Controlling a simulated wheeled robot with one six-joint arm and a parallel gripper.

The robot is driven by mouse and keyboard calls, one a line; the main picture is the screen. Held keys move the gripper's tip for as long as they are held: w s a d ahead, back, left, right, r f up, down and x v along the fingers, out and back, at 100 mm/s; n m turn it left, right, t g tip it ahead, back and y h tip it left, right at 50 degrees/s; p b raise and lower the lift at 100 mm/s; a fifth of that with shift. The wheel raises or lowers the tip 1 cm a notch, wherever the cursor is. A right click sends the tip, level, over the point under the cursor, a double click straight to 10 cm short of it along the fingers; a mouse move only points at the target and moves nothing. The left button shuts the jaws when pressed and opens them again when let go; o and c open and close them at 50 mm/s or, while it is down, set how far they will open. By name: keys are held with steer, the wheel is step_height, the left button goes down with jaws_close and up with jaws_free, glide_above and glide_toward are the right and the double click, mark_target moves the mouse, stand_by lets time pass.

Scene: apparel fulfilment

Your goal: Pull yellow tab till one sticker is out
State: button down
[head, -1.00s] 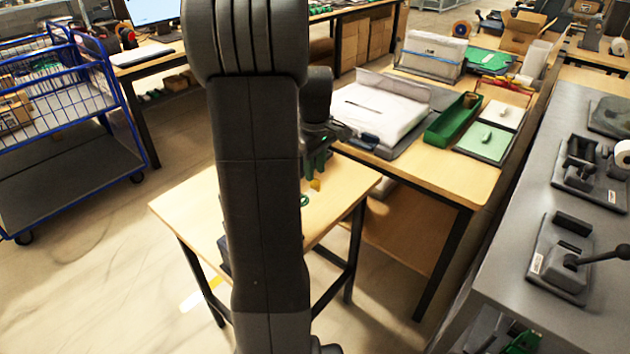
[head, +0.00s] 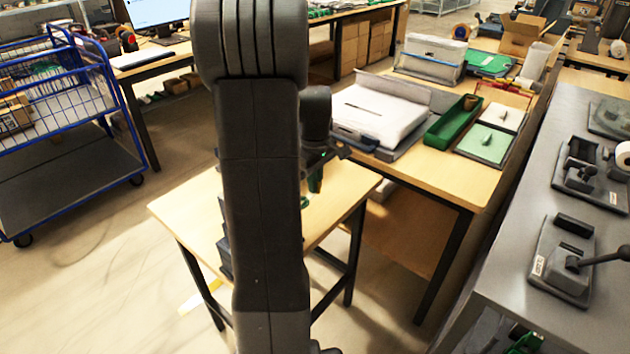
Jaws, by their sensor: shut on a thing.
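A bit of a green item (head: 304,202) shows beside my arm, just below the fingers. A dark stepped object (head: 224,250) stands at the table's left side, mostly hidden by my arm. No sticker can be made out.
A larger bench (head: 455,180) behind right holds a white pack (head: 380,112), a green tray (head: 453,123) and a green pad (head: 485,143). A grey counter (head: 500,260) with lever devices runs along the right. A blue cart (head: 75,130) stands left, with clear floor before it.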

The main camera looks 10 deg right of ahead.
steer(key=shift+s+a, duration=0.45)
steer(key=shift+a, duration=0.1)
steer(key=c, duration=1.6)
jaws_free()
steer(key=shift+o, duration=0.2)
step_height(320, 180, up, 14)
steer(key=p, duration=0.2)
steer(key=shift+f, duration=0.15)
